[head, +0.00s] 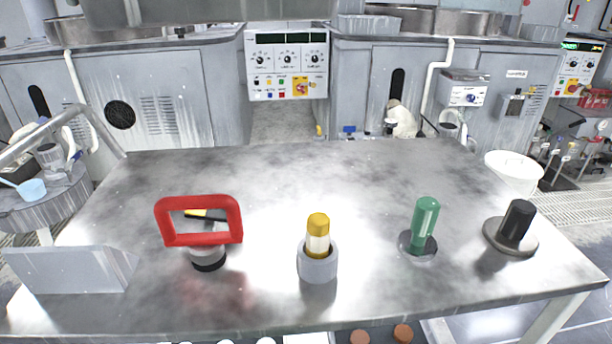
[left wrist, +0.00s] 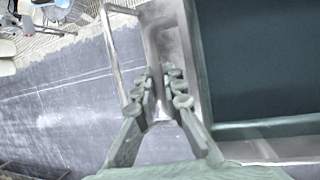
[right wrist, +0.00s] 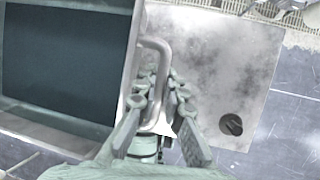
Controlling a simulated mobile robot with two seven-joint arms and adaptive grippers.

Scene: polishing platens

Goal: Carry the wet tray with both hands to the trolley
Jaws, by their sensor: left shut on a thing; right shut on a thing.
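The wet tray shows only in the wrist views. In the left wrist view its pale rim (left wrist: 268,128) and flat dark interior are at the right. In the right wrist view its rim (right wrist: 62,125) and dark interior are at the left. My left gripper (left wrist: 161,74) is shut on the bent metal handle at one end of the tray. My right gripper (right wrist: 163,76) is shut on the tubular handle (right wrist: 157,48) at the other end. The head view shows neither gripper nor tray. I cannot tell for sure which thing is the trolley.
A steel-topped table (head: 270,170) with a tubular rail (head: 60,122) at its left stands in front. On it are a red-handled tool (head: 200,238), a yellow-topped piece (head: 318,240), a green handle (head: 425,225), and a black-knobbed disc (head: 517,222). A white bucket (head: 513,172) stands right.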

